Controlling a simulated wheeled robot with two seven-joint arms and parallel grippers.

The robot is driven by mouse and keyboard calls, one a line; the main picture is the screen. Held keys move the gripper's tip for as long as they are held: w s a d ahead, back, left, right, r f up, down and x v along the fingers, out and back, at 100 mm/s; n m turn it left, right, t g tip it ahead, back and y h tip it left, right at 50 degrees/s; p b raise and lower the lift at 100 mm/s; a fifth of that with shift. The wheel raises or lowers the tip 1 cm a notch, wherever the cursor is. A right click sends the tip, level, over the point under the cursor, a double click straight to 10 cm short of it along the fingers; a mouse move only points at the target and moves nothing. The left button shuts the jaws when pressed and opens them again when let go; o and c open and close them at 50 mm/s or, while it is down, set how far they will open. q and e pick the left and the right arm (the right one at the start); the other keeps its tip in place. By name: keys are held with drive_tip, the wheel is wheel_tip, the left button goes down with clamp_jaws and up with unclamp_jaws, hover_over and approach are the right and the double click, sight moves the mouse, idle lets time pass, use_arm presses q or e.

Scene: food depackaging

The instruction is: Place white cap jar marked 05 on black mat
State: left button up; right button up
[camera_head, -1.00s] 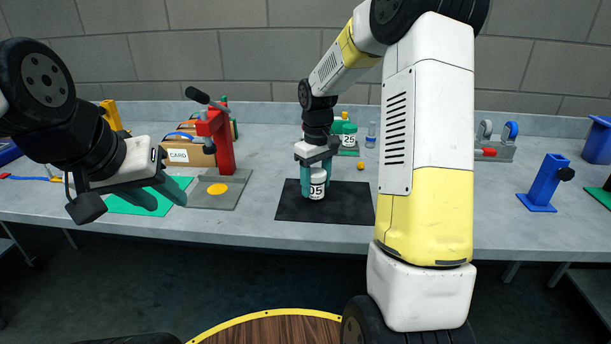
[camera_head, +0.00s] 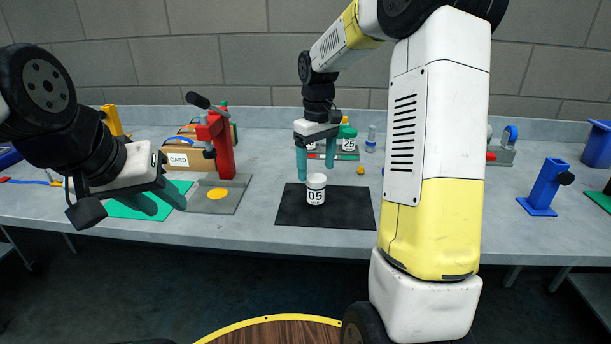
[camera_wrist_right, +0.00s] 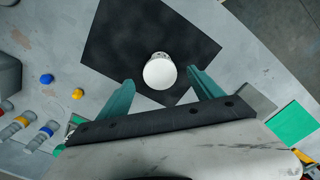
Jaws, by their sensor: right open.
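The white cap jar marked 05 (camera_head: 316,190) stands upright on the black mat (camera_head: 350,209), near the middle of the mat. In the right wrist view its white cap (camera_wrist_right: 160,73) shows from above, with the black mat (camera_wrist_right: 115,35) around it. My right gripper (camera_head: 316,164) is open and empty, just above and behind the jar. In the right wrist view its two teal fingers (camera_wrist_right: 165,88) are spread wide and clear of the jar. My left gripper (camera_head: 165,204) hangs at the left over the green mat (camera_head: 119,209), with its teal fingers apart and nothing seen between them.
A red press (camera_head: 224,150) on a grey plate stands left of the black mat. A box labelled CARD (camera_head: 180,160) is behind it. A jar marked 25 (camera_head: 348,145) stands behind my right gripper. A blue stand (camera_head: 546,187) is at the right.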

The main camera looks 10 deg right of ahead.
wheel_tip(320, 180, up, 5)
drive_tip(key=shift+f, duration=0.1)
drive_tip(key=s+a+r+m+t+y, duration=0.1)
drive_tip(key=s+r+m+t, duration=0.1)
drive_tip(key=s, duration=1)
drive_tip(key=s+a+r+m+t+y, duration=0.1)
drive_tip(key=s+r+m+t, duration=0.1)
drive_tip(key=s, duration=1)
drive_tip(key=shift+s+r+m+t, duration=0.15)
drive_tip(key=shift+r+m+t, duration=0.35)
drive_tip(key=shift+t, duration=0.6)
